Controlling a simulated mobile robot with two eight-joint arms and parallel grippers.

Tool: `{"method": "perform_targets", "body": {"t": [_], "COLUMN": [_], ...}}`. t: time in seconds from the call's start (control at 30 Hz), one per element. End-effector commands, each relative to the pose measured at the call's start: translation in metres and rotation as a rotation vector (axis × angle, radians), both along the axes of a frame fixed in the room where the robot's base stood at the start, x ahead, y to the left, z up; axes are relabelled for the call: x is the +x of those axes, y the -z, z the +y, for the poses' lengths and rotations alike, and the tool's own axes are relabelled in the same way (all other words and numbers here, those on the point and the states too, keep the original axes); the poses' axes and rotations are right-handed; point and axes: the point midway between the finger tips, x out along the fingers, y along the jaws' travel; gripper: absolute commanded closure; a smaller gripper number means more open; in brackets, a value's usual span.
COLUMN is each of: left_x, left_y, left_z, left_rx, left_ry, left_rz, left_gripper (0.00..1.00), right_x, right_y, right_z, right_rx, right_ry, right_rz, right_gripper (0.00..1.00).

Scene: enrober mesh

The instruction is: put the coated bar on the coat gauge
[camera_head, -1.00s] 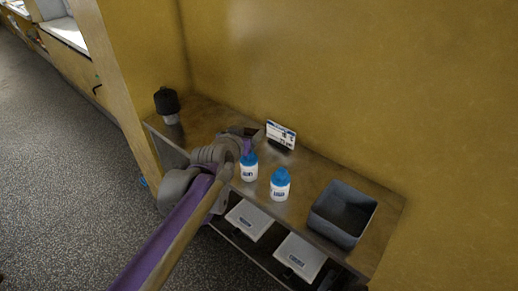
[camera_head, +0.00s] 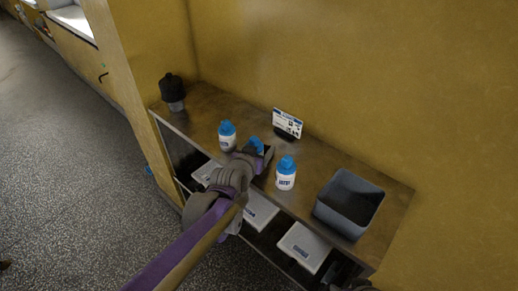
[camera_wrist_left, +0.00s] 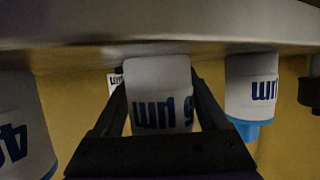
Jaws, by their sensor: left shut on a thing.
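I cannot make out a coated bar or pick out a coat gauge in either view. My left gripper (camera_head: 262,158) is at the shelf's front edge in the head view. It is shut on a white bottle (camera_wrist_left: 160,85) with blue lettering, which fills the jaws in the wrist view. In the head view only the blue cap (camera_head: 254,145) of this bottle shows past the gripper. The wrist picture is upside down, and I cannot tell whether the bottle rests on the shelf. My right gripper is not in view.
Similar blue-capped bottles stand to the left (camera_head: 227,138) and right (camera_head: 285,178) on the brown shelf (camera_head: 325,168). A sign card (camera_head: 287,122) is behind, a dark-topped jar (camera_head: 172,92) far left, a grey bin (camera_head: 336,219) right. White boxes (camera_head: 303,246) sit below.

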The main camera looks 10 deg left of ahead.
Motion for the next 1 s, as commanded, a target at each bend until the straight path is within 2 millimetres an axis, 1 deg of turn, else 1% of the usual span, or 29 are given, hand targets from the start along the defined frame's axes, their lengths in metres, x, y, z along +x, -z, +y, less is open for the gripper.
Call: {"method": "perform_targets", "body": {"t": [0.2,0.23,0.33,0.37,0.57,0.67,0.77,0.83,1.0], "left_x": [0.0,0.0,0.0,0.0,0.0,-0.001,-0.01,-0.021,-0.053], "left_y": [0.003,0.002,0.002,0.002,0.001,-0.002,-0.006,-0.01,-0.024], "left_z": [0.0,0.0,0.0,0.0,0.0,0.0,0.002,0.004,0.01], "left_rx": [0.0,0.0,0.0,0.0,0.0,0.0,0.001,0.001,0.0], "left_ry": [0.0,0.0,0.0,0.0,0.0,0.0,0.0,0.0,0.0], "left_rz": [0.0,0.0,0.0,0.0,0.0,0.0,0.0,0.0,0.0], "left_gripper": [0.55,0.2,0.02,0.0,0.0,0.0,0.0,0.0,0.0], "right_x": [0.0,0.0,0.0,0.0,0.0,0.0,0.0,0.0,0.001], "right_y": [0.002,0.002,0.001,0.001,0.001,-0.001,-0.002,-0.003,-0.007], "right_z": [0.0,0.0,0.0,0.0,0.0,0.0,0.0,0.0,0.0], "right_rx": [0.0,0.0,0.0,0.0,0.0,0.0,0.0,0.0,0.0], "right_ry": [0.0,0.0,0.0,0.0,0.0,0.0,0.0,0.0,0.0], "right_rz": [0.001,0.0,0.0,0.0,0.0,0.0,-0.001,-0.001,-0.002], "right_gripper": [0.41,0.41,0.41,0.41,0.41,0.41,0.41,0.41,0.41]}}
